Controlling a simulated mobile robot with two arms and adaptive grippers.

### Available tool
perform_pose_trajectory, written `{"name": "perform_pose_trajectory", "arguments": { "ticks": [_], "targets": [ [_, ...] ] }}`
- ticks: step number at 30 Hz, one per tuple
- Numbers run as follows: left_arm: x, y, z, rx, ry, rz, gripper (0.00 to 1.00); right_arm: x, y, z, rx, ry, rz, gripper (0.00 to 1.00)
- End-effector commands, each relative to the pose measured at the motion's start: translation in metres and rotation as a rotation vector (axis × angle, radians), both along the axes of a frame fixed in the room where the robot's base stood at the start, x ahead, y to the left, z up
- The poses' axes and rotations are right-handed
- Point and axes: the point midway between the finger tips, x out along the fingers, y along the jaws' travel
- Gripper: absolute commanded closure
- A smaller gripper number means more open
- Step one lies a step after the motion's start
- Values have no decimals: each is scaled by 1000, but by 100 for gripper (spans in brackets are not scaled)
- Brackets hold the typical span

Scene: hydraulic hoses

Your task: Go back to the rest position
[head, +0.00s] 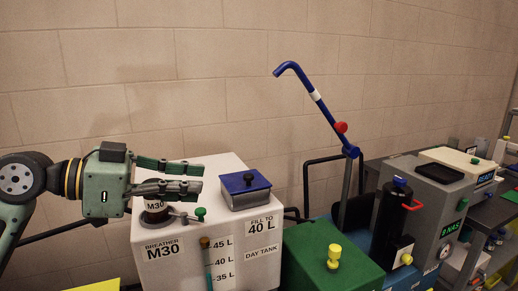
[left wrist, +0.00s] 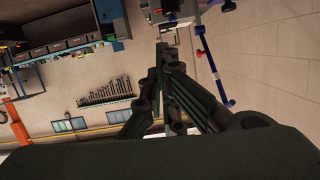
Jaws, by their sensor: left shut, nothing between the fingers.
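My left gripper (head: 202,179) comes in from the left in the head view. Its green and black fingers point right, in front of or above the M30 breather (head: 156,208) on the white day tank (head: 225,243). The fingers are shut with nothing between them. In the left wrist view the fingers (left wrist: 161,50) come together at their tips and hold nothing. I cannot tell whether the gripper touches the breather. My right gripper is in neither view.
On the tank are a blue-lidded box (head: 245,188) and a small green knob (head: 200,213). A green box with a yellow knob (head: 334,256) stands to the right, near a blue bent pipe (head: 318,95) with a red knob. A black cylinder (head: 391,220) stands farther right. The wall behind is bare.

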Motion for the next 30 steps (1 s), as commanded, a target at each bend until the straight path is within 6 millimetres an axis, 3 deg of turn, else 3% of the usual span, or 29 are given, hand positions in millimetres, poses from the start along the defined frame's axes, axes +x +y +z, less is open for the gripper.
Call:
{"name": "perform_pose_trajectory", "arguments": {
  "ticks": [8, 14, 17, 20, 24, 30],
  "targets": [
    [6, -11, -66, 58, 73, 43, 100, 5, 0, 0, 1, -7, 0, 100],
    [5, -19, -135, 119, 149, 102, 100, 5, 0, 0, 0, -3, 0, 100],
    [-1, -22, -181, 159, 202, 147, 100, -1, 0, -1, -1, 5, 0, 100],
    [-16, -24, -238, 206, 275, 212, 100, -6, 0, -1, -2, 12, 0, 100],
    [-49, -19, -316, 277, 391, 339, 100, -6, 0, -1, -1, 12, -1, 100],
    [-115, 5, -402, 381, 566, 558, 100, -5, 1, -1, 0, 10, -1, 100]
  ]
}}
